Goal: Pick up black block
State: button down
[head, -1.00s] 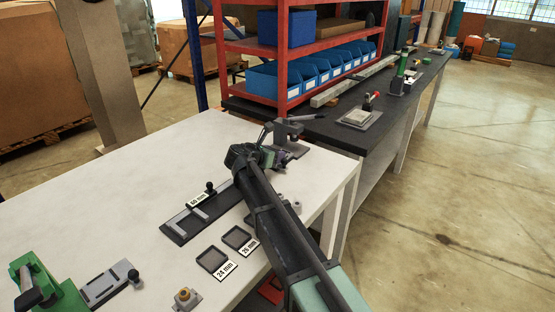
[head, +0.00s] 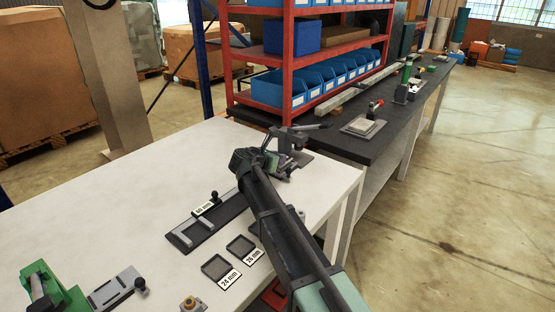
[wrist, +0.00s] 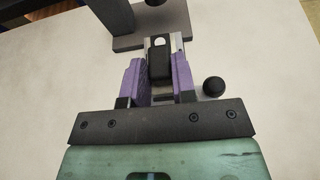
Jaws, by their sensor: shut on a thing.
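In the wrist view, my gripper (wrist: 158,62) has two purple fingers closed on the sides of a small black block (wrist: 160,68). A bright metal piece with a round hole shows at the block's far end. A grey fixture (wrist: 150,28) stands just beyond the fingertips, and I cannot tell whether the block touches it. In the head view, my gripper (head: 284,162) is low over the far right corner of the white table, beside the grey fixture (head: 292,140). The block is hidden there by my arm.
A white table (head: 120,195) carries a dark plate marked 60 mm (head: 190,232), two small trays marked 24 mm (head: 215,267) and 26 mm (head: 241,246), and a green device (head: 45,290). A black ball knob (wrist: 214,86) is close right of the fingers. A red shelf (head: 288,60) stands behind.

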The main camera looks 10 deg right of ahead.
notch_tip(320, 180, up, 18)
jog(key=p, duration=1.7)
